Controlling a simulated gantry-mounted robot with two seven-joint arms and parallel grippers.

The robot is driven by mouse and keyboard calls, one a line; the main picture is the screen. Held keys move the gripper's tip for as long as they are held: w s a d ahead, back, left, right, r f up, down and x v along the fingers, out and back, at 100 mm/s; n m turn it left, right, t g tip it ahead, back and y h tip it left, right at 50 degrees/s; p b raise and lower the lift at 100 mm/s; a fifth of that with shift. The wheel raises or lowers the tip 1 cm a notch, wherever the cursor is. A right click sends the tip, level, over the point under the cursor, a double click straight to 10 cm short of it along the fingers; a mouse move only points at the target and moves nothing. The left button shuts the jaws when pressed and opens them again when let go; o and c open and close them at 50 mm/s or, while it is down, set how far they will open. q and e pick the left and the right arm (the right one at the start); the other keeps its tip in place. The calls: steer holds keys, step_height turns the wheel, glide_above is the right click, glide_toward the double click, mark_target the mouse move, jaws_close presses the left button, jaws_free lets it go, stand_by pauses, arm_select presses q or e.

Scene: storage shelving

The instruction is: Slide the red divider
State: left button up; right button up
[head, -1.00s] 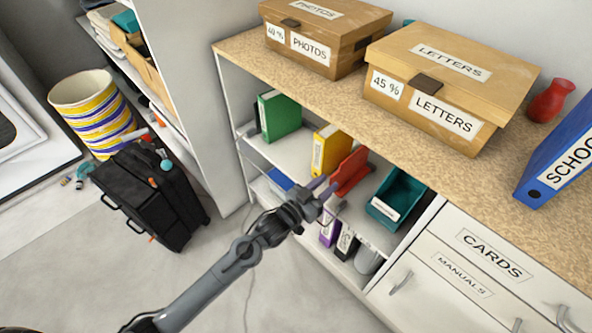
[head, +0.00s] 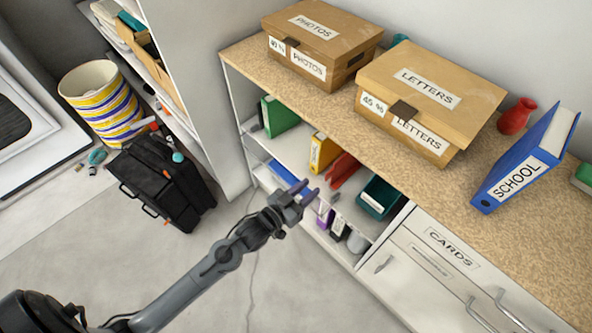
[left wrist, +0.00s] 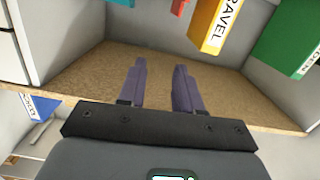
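The red divider (head: 341,170) stands on the upper inner shelf of the open cabinet, between the yellow binder (head: 323,152) and the teal bin (head: 380,197). My left gripper (head: 305,192) is in front of the shelf, to the left of and below the divider in the head view, apart from it. In the left wrist view, my left gripper (left wrist: 160,88) has its two purple fingers spread with nothing between them. Only a small piece of the red divider (left wrist: 178,5) shows at that view's top edge. My right gripper is out of view.
A green binder (head: 279,115) stands left of the yellow one. Below are a blue item (head: 283,172) and several binders on a lower shelf. The countertop (head: 425,195) above holds boxes, a red vase and a blue binder. A black bag (head: 160,182) stands on the floor.

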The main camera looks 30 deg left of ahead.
arm_select(q)
steer(key=s+r+g+p, duration=0.1)
steer(key=s+r+p, duration=0.2)
steer(key=r+p, duration=0.4)
steer(key=s+r+n+g+y+p, duration=0.1)
steer(key=s+r+p, duration=0.2)
steer(key=r+p, duration=0.4)
steer(key=shift+s+d+g+p, duration=0.3)
steer(key=shift+d+g+p, duration=0.1)
steer(key=shift+d+p, duration=0.1)
steer(key=shift+c, duration=0.3)
